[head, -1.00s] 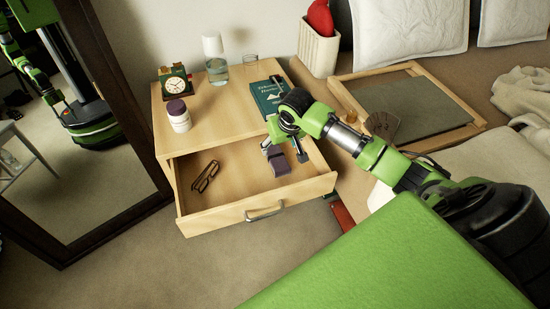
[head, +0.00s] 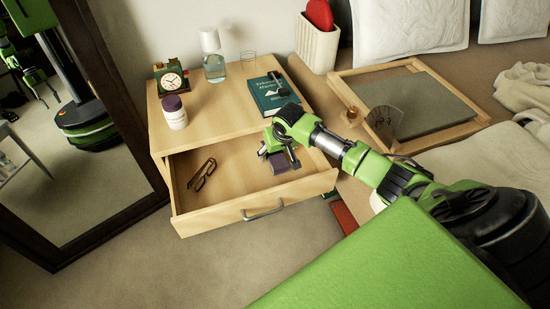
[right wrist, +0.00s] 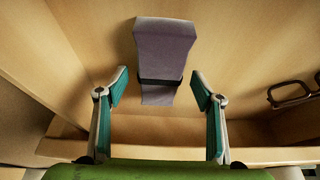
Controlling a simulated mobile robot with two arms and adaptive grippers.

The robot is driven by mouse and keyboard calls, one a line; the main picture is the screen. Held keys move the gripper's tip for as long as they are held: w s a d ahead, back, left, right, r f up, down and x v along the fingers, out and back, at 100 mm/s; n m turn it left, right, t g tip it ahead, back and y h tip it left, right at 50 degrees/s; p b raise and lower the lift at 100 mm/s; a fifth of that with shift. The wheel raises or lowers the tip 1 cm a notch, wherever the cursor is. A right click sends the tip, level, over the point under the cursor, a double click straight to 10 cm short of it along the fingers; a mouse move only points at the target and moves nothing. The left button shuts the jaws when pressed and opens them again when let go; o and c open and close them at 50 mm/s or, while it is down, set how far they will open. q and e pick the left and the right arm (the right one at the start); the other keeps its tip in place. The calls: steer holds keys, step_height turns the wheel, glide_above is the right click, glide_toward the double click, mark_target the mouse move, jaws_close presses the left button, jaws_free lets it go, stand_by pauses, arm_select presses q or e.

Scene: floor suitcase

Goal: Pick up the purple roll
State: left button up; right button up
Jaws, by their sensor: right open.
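The purple roll (head: 279,167) is a dull purple, folded cloth-like bundle with a dark band. It lies in the right part of the open drawer (head: 250,205). In the right wrist view the purple roll (right wrist: 165,50) lies on the drawer floor beyond the open fingers, its near end about level with the fingertips. My right gripper (head: 277,152) reaches into the drawer from the right and partly hides the roll in the head view. In the right wrist view the gripper (right wrist: 160,82) is open, nothing between its pads touching them. My left gripper is out of view.
Folded glasses (head: 202,175) lie in the drawer's left part. A clock (head: 171,80), a purple-capped jar (head: 175,115), a carafe (head: 213,65) and a teal book (head: 274,96) stand or lie on the nightstand. A mirror stands at left; the bed is at right.

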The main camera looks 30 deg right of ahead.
steer(key=shift+f, duration=0.15)
steer(key=c, duration=1.1)
